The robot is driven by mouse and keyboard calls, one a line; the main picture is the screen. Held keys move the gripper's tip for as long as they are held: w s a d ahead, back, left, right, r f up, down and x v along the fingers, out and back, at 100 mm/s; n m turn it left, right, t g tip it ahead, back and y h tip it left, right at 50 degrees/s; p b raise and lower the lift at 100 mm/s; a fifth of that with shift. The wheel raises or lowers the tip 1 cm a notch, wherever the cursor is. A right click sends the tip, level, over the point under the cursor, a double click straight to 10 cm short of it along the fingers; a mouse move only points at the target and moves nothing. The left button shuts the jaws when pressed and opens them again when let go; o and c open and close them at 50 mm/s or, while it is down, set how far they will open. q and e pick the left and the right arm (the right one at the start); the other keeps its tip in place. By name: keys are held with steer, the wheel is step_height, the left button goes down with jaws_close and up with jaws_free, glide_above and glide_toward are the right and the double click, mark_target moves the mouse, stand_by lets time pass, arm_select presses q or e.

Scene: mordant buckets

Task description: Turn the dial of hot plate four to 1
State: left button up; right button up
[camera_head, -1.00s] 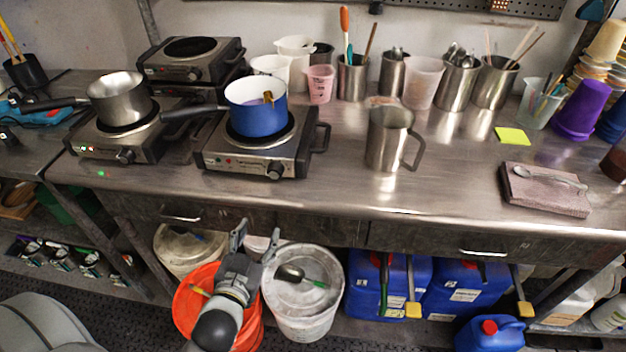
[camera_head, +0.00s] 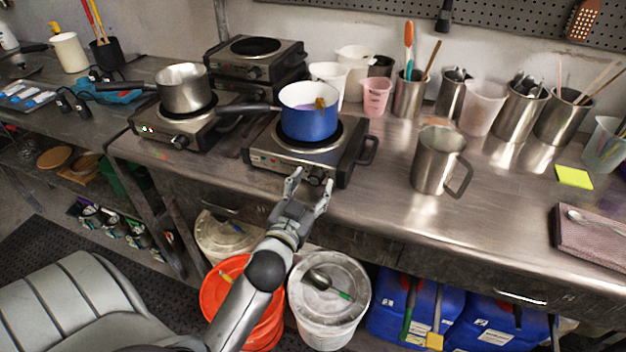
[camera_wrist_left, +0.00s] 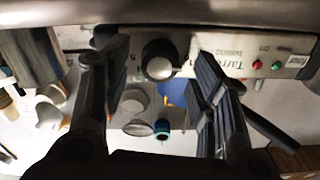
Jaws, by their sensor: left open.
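A hot plate (camera_head: 268,160) with a steel front panel stands near the counter's front edge, with a blue pot (camera_head: 308,118) on it. Its dial (camera_head: 317,177) is on the front panel. In the wrist view the dial (camera_wrist_left: 160,60) is a round dark knob with a pale cap, and its pointer setting cannot be read. My left gripper (camera_head: 309,186) is open in front of this panel. In the wrist view its fingers stand on either side of the dial, with visible gaps.
A second hot plate (camera_head: 150,126) with a steel pan (camera_head: 184,88) stands to the left. Stacked hot plates (camera_head: 285,52) are behind. A steel jug (camera_head: 436,160) is to the right. Buckets (camera_head: 328,325) stand below the counter.

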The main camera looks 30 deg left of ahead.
arm_select(q)
steer(key=shift+x, duration=0.85)
arm_select(e)
steer(key=shift+w+d+r, duration=0.1)
steer(key=shift+d, duration=0.25)
arm_select(q)
steer(key=c, duration=1)
steer(key=shift+c, duration=0.2)
arm_select(e)
steer(key=shift+r, duration=0.2)
arm_select(q)
steer(key=m+p, duration=0.1)
steer(key=m, duration=0.2)
steer(key=shift+r+p, duration=0.1)
steer(key=shift+p, duration=0.25)
steer(key=shift+m+p, duration=0.55)
steer(key=shift+m, duration=1.45)
arm_select(e)
steer(key=shift+a+r, duration=0.25)
steer(key=shift+r, duration=0.95)
steer(key=shift+d, duration=0.15)
